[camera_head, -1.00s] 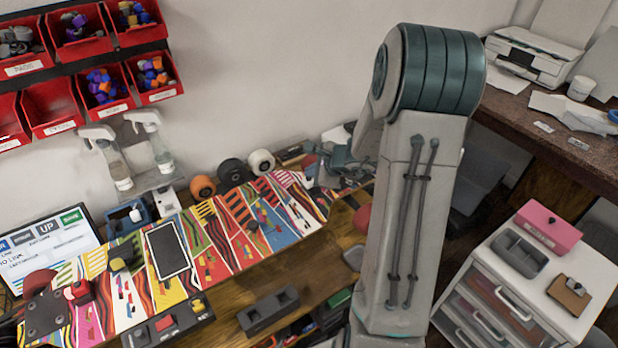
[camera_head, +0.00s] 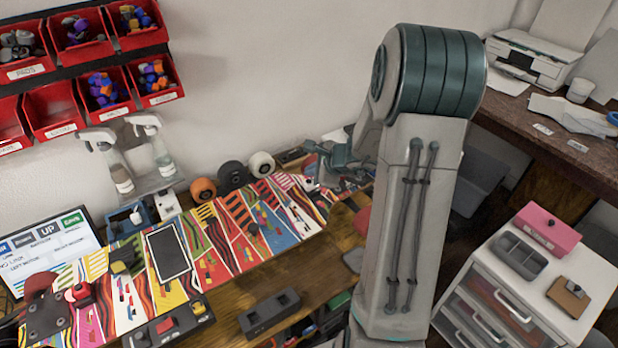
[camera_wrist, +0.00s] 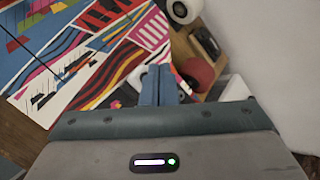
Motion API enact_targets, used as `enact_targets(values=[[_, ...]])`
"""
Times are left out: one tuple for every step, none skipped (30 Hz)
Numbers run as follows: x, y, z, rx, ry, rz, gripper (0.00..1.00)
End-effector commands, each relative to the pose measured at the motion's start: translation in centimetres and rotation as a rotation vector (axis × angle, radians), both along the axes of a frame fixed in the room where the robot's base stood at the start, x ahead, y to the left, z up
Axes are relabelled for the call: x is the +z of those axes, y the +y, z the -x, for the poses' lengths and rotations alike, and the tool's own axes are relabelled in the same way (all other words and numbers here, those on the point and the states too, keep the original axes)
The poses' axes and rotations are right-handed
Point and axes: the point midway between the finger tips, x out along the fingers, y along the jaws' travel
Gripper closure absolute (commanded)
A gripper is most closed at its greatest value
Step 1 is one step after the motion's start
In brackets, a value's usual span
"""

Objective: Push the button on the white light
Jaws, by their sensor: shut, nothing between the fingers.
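My gripper (camera_wrist: 158,68) is shut and empty, its two teal fingers close together in the middle of the wrist view. In the head view my gripper (camera_head: 312,148) is at the far right end of the patterned board, close to the wall. A small white object (camera_wrist: 145,76) shows beside the fingertips in the wrist view, mostly hidden behind them. It may be the white light, but I cannot make out a button on it. Whether the fingers touch it cannot be told.
The patterned board (camera_head: 240,225) lies along the wooden bench. An orange wheel (camera_head: 203,190), a dark wheel (camera_head: 232,175) and a white wheel (camera_head: 262,164) stand behind it. A red rounded thing (camera_wrist: 196,74) lies right of the fingers. Spray bottles (camera_head: 117,170) stand at the wall.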

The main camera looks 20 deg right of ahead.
Motion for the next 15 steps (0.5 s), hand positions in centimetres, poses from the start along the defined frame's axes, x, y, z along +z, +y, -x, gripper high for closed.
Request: enact_targets(values=[[0.2,0.0,0.0,0.000,0.000,0.000,1.00],[0.2,0.0,0.0,0.000,0.000,0.000,1.00],[0.1,0.0,0.0,-0.001,0.000,-0.001,1.00],[0.1,0.0,0.0,-0.001,0.000,-0.001,1.00],[0.1,0.0,0.0,-0.001,0.000,-0.001,1.00],[0.1,0.0,0.0,-0.001,0.000,-0.001,1.00],[0.1,0.0,0.0,-0.001,0.000,-0.001,1.00],[0.1,0.0,0.0,-0.001,0.000,-0.001,1.00],[0.2,0.0,0.0,-0.001,0.000,-0.001,1.00],[0.3,0.0,0.0,-0.001,0.000,-0.001,1.00],[0.4,0.0,0.0,-0.001,-0.001,0.000,1.00],[0.7,0.0,0.0,-0.001,-0.001,0.000,1.00],[0.9,0.0,0.0,-0.001,-0.001,0.000,1.00],[1.2,0.0,0.0,-0.001,-0.001,0.000,1.00],[1.6,0.0,0.0,-0.002,-0.001,0.000,1.00]])
